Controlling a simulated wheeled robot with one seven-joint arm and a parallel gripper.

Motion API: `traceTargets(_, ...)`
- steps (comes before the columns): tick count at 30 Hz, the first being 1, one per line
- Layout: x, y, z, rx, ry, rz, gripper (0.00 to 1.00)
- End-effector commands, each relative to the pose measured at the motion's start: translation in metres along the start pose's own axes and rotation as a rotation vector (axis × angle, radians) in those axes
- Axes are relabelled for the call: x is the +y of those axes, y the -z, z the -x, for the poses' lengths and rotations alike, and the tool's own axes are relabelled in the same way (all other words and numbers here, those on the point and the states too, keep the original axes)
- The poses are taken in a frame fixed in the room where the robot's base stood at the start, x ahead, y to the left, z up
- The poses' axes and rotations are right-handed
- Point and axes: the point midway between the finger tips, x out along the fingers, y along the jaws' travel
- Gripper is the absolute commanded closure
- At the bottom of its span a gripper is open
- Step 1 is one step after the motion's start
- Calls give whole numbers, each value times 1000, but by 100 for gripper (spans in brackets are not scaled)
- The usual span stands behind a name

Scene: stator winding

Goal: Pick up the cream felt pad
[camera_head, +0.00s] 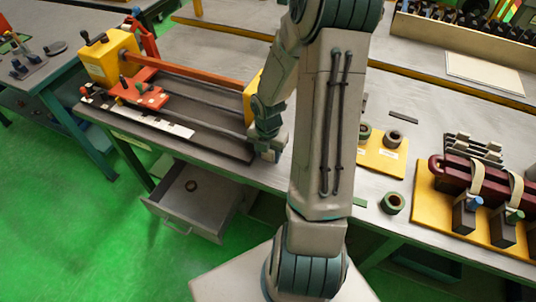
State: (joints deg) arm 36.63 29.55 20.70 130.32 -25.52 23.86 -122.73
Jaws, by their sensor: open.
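A flat, cream rectangular sheet (485,72) lies on the far bench at the back right, in front of a rack. It looks like the cream felt pad, but its texture is too small to tell. My gripper (268,155) points down over the near bench's front edge, beside the right end of the winding fixture. It is far to the left of and nearer than the cream sheet. Its jaws are open, and I see nothing held between them. My arm hides the middle of the bench.
A winding fixture (165,92) with yellow end blocks fills the bench's left part. An open drawer (198,205) holding a small ring juts out below. Right of my arm are a yellow plate (382,160) with coils, a loose ring (393,202) and a maroon clamped part (470,175).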

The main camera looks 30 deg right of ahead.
Motion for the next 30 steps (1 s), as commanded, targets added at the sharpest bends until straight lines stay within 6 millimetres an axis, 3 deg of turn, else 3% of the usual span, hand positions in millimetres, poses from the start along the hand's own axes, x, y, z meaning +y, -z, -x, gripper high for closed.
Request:
traceTargets(4, 0, 0, 0, 0, 0, 0, 53)
traceTargets(7, 0, 0, 0, 0, 0, 0, 81)
traceTargets(8, 0, 0, 0, 0, 0, 0, 85)
traceTargets(20, 0, 0, 4, -1, -1, 0, 89)
traceTargets(26, 0, -1, 25, -4, -2, -3, 89)
traceTargets(29, 0, -2, 45, -5, -2, -5, 89)
traceTargets(30, -7, -3, 47, -3, -1, -6, 89)
